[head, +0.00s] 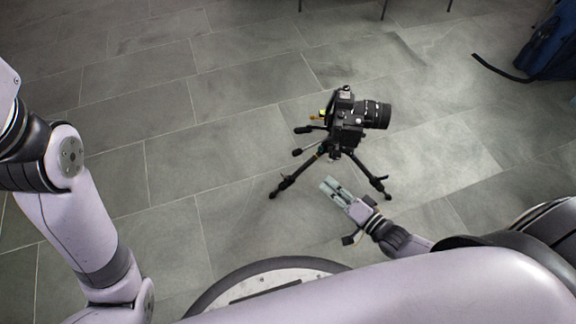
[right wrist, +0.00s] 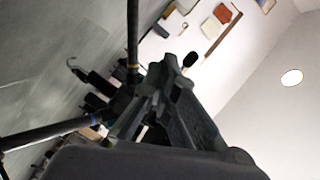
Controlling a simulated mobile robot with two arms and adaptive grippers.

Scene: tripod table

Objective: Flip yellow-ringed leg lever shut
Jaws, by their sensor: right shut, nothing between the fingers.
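A black camera (head: 348,112) stands on a low black tripod on the floor in the head view. Its left leg (head: 296,176) runs down to the left and has a small yellow-orange band (head: 319,155) near its top. Its right leg (head: 369,174) runs down to the right. I cannot make out the lever's position. My right gripper (head: 329,185) is shut and empty, low between these two legs, pointing up-left. In the right wrist view its fingers (right wrist: 158,92) are near dark tripod legs (right wrist: 132,42); contact cannot be told. My left gripper is out of view.
Black tripod handles (head: 303,130) stick out to the left under the camera. A blue bag (head: 549,45) with a black strap lies at the far right. The tiled floor to the left of the tripod is clear.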

